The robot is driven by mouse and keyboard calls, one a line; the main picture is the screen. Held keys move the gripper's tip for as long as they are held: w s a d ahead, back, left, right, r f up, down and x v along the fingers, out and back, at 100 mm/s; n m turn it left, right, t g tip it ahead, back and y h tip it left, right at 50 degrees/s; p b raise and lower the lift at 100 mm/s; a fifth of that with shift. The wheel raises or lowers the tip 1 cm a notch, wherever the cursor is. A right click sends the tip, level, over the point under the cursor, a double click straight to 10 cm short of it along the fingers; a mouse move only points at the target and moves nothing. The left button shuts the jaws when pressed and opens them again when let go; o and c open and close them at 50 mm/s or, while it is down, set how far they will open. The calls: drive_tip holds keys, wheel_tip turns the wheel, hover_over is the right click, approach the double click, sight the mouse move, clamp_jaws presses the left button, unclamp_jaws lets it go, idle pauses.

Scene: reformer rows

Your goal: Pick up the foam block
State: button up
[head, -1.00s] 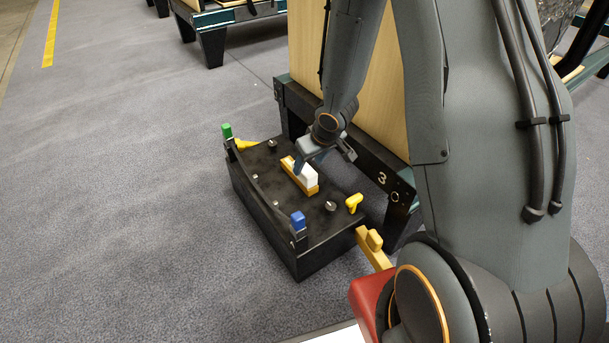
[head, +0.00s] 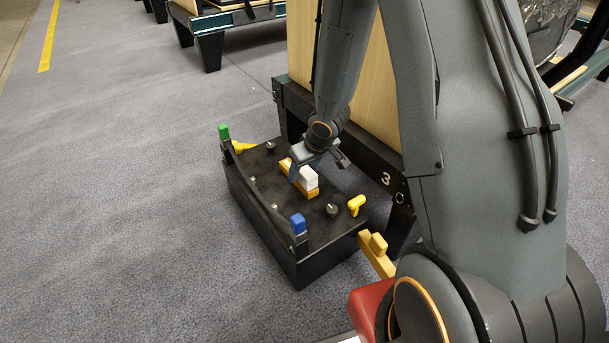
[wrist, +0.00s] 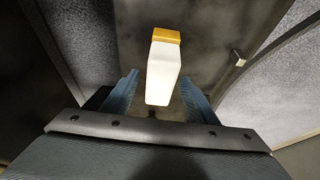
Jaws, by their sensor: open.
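The foam block (head: 309,178) is a white block on a yellow-orange strip (head: 312,193), on top of a black box (head: 268,225). My gripper (head: 318,166) is just above the block, reaching down from the arm, and partly hides it. In the wrist view the white block (wrist: 163,72) stands between my two open blue fingers (wrist: 158,88), with a gap on each side. A yellow end (wrist: 166,35) of the strip shows beyond it. I cannot tell how deep the fingers reach beside the block.
The box carries a green-topped post (head: 223,132), a blue-topped post (head: 298,224), a yellow knob (head: 356,204) and several small studs. A dark frame marked 3 (head: 386,178) with a wooden board stands close behind. Grey carpet (head: 120,210) is clear at left.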

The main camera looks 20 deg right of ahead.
drive_tip(key=shift+f, duration=0.2)
idle(0.4)
drive_tip(key=c, duration=1.1)
drive_tip(key=shift+r, duration=0.1)
